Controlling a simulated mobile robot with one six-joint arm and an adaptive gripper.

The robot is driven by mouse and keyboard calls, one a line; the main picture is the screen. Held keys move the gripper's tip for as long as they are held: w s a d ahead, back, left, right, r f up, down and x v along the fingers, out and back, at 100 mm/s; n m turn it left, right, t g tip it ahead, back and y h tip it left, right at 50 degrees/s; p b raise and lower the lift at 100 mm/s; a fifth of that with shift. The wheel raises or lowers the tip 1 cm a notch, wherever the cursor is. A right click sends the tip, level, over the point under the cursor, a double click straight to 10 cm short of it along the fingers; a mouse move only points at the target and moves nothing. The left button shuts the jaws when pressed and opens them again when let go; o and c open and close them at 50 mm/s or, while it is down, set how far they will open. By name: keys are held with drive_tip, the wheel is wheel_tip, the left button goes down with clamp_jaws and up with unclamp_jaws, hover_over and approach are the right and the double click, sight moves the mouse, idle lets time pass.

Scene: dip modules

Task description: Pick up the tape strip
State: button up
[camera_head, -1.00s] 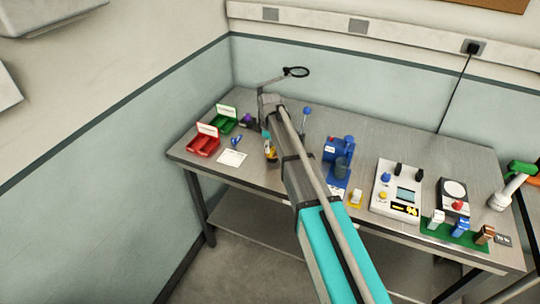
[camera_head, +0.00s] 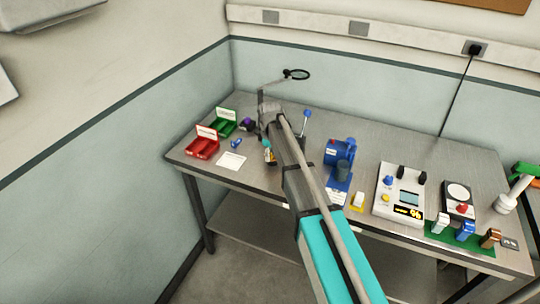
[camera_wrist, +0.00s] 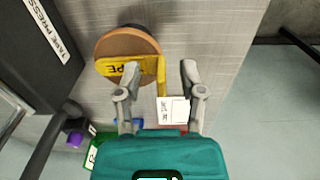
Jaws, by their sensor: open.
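In the wrist view, a yellow tape strip (camera_wrist: 161,76) hangs off the right end of a yellow bar marked "TAPE". That bar lies across a round orange-brown tape holder (camera_wrist: 113,44). My gripper (camera_wrist: 159,68) is open, with one grey finger on each side of the strip. Whether a finger touches the strip I cannot tell. In the head view, my gripper's teal body (camera_head: 266,144) is low over the bench's left part, and the yellow of the tape holder is largely hidden there.
A black box marked "TAPE PRESS" (camera_wrist: 48,35) stands close on the left in the wrist view. A red bin (camera_head: 202,148), a green bin (camera_head: 222,130) and a white card (camera_head: 231,161) are on the bench (camera_head: 215,177). A blue machine (camera_head: 339,152) stands right of my arm.

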clamp_jaws()
drive_tip(key=shift+r, duration=0.15)
idle(0.4)
wheel_tip(320, 180, up, 3)
drive_tip(key=p, duration=0.3)
drive_tip(key=s+d+r+p, duration=0.5)
drive_tip(key=s+r+p, duration=0.4)
drive_tip(key=s, duration=0.4)
drive_tip(key=shift+r+p, duration=0.35)
drive_tip(key=shift+p, duration=0.2)
